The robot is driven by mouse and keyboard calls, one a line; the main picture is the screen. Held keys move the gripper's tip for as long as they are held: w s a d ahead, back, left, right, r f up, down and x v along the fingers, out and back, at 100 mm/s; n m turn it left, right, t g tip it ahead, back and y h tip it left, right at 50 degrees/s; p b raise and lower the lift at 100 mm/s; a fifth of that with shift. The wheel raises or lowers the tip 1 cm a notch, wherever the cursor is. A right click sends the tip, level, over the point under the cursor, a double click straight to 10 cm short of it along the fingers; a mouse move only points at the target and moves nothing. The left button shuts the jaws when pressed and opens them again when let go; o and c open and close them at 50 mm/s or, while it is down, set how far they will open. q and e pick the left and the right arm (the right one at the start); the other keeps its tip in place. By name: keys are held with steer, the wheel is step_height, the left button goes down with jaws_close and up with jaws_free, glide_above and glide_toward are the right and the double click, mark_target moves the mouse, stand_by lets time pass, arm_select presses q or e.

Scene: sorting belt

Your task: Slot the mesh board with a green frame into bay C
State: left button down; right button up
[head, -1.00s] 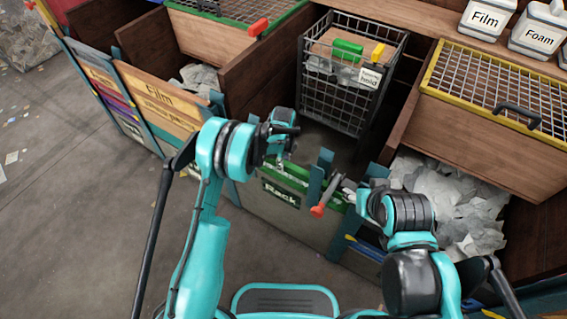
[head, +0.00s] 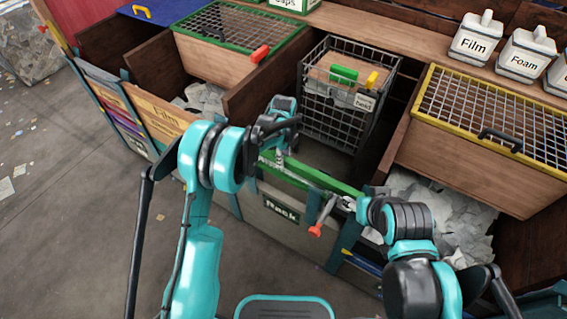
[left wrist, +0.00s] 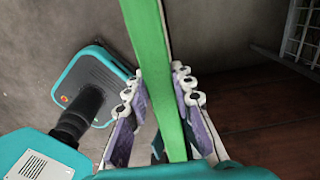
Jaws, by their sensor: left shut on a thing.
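My left gripper (head: 284,153) is shut on a green-framed board (head: 318,177) above the front panel marked Rack (head: 285,232). In the head view its green edge slants down to the right from the gripper. In the left wrist view the green edge (left wrist: 153,55) runs between the fingers; its mesh face cannot be made out. My right gripper (head: 347,203) is by the board's right end, beside a grey lever with a red tip (head: 316,231); its fingers are too small to read. No bay marked C can be read.
A wire basket (head: 338,115) with a wooden board stands behind the rack. A green-framed mesh cover (head: 235,28) lies at the back left, a yellow-framed one (head: 490,105) at the right. A bin of pale scraps (head: 440,215) is at right. Open floor lies left.

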arm_select(q)
step_height(320, 180, up, 17)
steer(key=p, duration=0.8)
steer(key=shift+p, duration=0.35)
arm_select(e)
step_height(320, 180, up, 10)
steer(key=shift+f, duration=0.25)
arm_select(q)
steer(key=shift+f, duration=0.15)
